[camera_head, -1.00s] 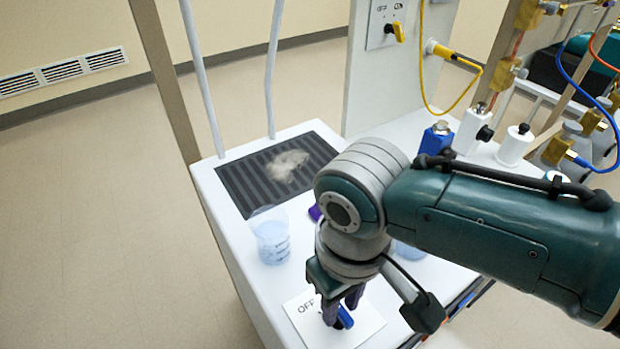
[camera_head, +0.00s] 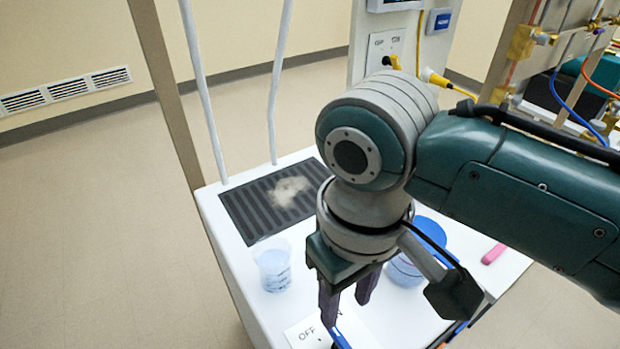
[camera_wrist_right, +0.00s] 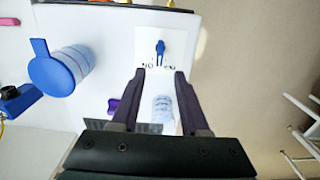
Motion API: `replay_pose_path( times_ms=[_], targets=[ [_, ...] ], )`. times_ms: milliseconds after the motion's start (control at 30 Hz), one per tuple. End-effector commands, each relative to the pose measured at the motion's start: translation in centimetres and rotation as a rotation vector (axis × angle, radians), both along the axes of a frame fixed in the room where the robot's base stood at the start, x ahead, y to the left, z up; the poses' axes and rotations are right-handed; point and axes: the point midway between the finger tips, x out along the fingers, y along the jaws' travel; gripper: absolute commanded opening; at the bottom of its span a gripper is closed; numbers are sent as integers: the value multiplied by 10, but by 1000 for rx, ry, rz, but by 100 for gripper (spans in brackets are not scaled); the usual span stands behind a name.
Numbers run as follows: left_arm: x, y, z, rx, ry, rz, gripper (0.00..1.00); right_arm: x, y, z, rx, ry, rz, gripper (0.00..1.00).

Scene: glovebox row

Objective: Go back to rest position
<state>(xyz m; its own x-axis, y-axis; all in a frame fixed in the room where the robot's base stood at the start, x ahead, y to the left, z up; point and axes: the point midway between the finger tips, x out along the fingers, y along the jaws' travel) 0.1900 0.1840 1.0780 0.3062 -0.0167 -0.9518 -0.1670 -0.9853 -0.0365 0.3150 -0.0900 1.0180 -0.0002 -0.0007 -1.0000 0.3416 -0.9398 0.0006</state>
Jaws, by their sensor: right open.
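My right gripper (camera_head: 346,301) hangs pointing down over the front of the white bench (camera_head: 405,318), its dark purple fingers apart with nothing between them. It also shows in the right wrist view (camera_wrist_right: 160,74). Below the fingers is a white switch plate (camera_head: 305,336) lettered OFF, partly hidden by the gripper in the head view. Its blue switch lever (camera_wrist_right: 160,48) stands clear of the fingertips in the wrist view. My left gripper is in neither view.
A clear beaker (camera_head: 273,266) stands left of my gripper. A blue-lidded container (camera_head: 405,271) stands behind it to the right. A pink object (camera_head: 494,253) lies farther right. A dark ribbed mat (camera_head: 242,213) is at the back left. Open floor lies to the left.

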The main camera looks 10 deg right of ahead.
Motion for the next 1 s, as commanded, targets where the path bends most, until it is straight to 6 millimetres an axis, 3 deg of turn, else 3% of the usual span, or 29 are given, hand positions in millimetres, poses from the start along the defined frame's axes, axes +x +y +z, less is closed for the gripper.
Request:
replay_pose_path(
  times_ms=[567, 800, 1000],
  targets=[
    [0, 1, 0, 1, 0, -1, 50, -3, 2, 3, 12, 0, 3, 45],
    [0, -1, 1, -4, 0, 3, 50, -47, 19, 7, 167, -70, 6, 45],
    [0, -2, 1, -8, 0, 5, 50, -81, -14, 26, 195, -187, -76, 45]
  ],
)
